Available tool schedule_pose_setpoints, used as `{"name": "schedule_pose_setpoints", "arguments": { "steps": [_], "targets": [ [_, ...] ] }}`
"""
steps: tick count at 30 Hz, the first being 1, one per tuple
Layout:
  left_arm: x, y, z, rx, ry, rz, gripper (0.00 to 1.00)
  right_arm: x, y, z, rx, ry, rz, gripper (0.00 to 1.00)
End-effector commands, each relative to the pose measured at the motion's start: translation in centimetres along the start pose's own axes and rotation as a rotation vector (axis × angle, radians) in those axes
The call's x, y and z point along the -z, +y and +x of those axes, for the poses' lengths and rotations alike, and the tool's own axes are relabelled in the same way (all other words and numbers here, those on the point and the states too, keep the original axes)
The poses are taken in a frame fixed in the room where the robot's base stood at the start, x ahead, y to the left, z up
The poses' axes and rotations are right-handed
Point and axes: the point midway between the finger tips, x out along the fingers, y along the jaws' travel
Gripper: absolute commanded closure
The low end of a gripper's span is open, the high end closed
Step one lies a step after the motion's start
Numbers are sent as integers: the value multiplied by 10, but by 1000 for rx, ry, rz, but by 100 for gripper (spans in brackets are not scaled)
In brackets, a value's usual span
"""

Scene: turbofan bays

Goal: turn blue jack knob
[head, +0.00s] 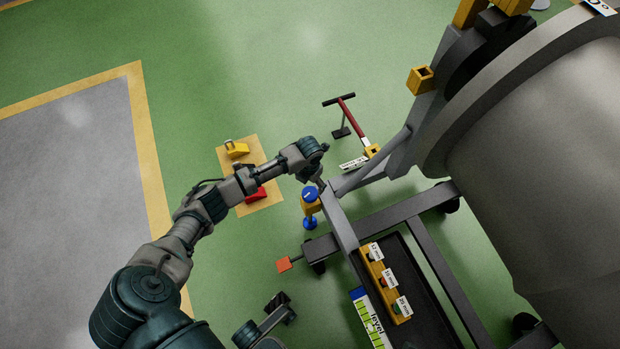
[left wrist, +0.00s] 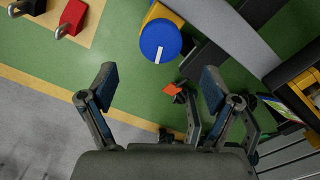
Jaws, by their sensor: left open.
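The blue jack knob (head: 310,194) is a round disc with a white line, on top of a yellow jack block (head: 311,208) at the corner of the grey stand. In the left wrist view the knob (left wrist: 160,40) lies beyond the fingertips, roughly midway between them, its white line nearly upright. My left gripper (head: 318,179) is just above the knob in the head view.
The grey stand frame (head: 391,216) carries a large engine casing (head: 545,150) at the right. A tray with labelled blocks (head: 390,283) sits on the frame. An orange pedal (head: 284,264) sticks out low. A red-handled T-bar (head: 352,120) is behind.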

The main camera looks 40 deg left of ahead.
Motion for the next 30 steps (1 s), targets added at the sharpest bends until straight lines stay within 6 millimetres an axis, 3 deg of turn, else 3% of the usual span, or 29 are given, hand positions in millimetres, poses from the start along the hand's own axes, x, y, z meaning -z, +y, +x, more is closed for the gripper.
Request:
{"name": "schedule_pose_setpoints", "arguments": {
  "steps": [3, 7, 25, 28, 30],
  "targets": [
    [-1, 0, -19, 0, -2, 0, 12, 0, 0, 0, 0, -1, 0, 12],
    [-1, 0, -29, 1, -1, 1, 12, 0, 0, 0, 0, -1, 0, 12],
    [0, -1, -31, 1, -1, 0, 12, -4, 1, 0, -1, -4, 0, 12],
    [-1, -12, -25, 21, -34, -29, 12, 0, 0, 0, 0, -1, 0, 12],
    [-3, -37, -15, 71, -107, -95, 12, 0, 0, 0, 0, -1, 0, 12]
  ]
}}
